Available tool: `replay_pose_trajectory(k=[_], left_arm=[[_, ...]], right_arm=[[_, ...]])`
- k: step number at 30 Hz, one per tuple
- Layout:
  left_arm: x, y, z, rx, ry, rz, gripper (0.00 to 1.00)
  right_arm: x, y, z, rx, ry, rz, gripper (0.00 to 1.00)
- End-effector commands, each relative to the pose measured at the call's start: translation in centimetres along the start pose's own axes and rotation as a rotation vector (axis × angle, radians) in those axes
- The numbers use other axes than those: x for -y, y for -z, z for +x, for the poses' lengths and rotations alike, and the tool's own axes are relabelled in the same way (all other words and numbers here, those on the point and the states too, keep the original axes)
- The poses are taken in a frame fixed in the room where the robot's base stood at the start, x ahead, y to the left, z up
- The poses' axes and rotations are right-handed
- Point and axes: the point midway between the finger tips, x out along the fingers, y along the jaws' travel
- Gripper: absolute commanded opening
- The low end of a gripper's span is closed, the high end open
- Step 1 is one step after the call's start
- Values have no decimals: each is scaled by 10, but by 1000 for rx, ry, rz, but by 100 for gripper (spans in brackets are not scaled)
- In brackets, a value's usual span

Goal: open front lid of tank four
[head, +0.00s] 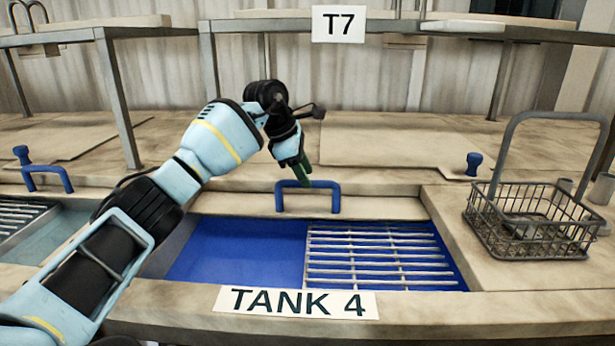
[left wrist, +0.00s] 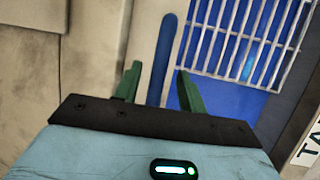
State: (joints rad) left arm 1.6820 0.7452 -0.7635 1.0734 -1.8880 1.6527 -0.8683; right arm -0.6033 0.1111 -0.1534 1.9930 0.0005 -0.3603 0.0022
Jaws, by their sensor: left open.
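Tank four shows in the head view with its label TANK 4 (head: 297,302) on the front rim. Its front opening shows blue liquid (head: 235,250) and a slatted metal rack (head: 380,257). A pale lid (head: 375,207) with a blue bar handle (head: 326,185) lies along the back of this opening. My left gripper (head: 303,177) is open, with green fingers just above the handle. In the left wrist view the handle (left wrist: 165,50) runs between the two spread fingers. I cannot tell whether they touch it. My right gripper is out of view.
A wire basket (head: 530,222) with a tall handle stands right of the tank. A neighbouring tank's blue handle (head: 47,176) is at the left. Blue knobs (head: 473,163) stand on the deck. A raised shelf with a T7 sign (head: 338,24) runs behind.

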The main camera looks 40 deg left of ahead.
Motion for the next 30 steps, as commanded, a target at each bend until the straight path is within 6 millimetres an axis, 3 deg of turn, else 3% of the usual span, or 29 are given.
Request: replay_pose_trajectory(k=[6,15,24,30], left_arm=[[0,0,16,1,0,1,41],[0,0,18,1,-1,1,39],[0,0,18,1,-1,2,0],[0,0,18,1,-1,1,0]], right_arm=[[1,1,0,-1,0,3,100],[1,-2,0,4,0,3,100],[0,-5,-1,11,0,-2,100],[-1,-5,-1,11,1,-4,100]])
